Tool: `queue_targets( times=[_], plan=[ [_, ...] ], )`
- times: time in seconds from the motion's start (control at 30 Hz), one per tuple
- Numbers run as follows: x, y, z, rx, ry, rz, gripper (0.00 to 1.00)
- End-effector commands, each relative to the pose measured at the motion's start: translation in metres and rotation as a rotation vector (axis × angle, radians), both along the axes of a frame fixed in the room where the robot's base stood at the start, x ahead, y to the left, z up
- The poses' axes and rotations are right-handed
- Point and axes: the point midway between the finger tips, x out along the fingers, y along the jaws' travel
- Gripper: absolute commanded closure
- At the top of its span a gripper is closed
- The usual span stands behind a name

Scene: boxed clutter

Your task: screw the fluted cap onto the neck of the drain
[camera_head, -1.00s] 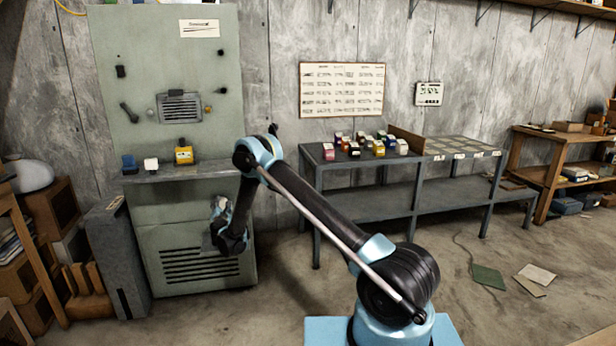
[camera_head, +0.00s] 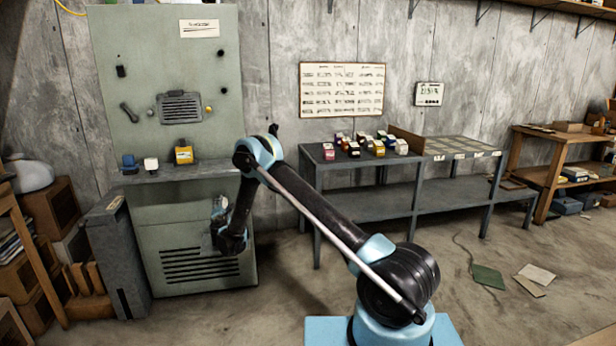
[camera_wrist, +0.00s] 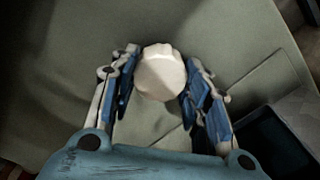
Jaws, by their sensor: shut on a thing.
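The fluted cap (camera_wrist: 161,70) is off-white and round with a scalloped edge. In the wrist view it sits between the two blue-padded fingers of my gripper (camera_wrist: 160,84), which is shut on it. The cap faces the green cabinet's front. The neck of the drain does not show; whether the cap touches it cannot be told. In the head view my wrist (camera_head: 231,238) is low, at the cabinet's lower front, and the cap cannot be made out there.
The green cabinet (camera_head: 205,217) has a ledge (camera_head: 215,170) holding small blue, white and yellow things. A grey bin (camera_head: 120,255) stands left of its base. A grey bench (camera_head: 355,205) with small boxes stands to the right.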

Motion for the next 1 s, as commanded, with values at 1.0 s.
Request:
queue_targets(
  times=[1.0],
  plan=[
    [0.0022,-0.0035,-0.0005,0.527,0.126,-0.007,0.78]
  ],
)
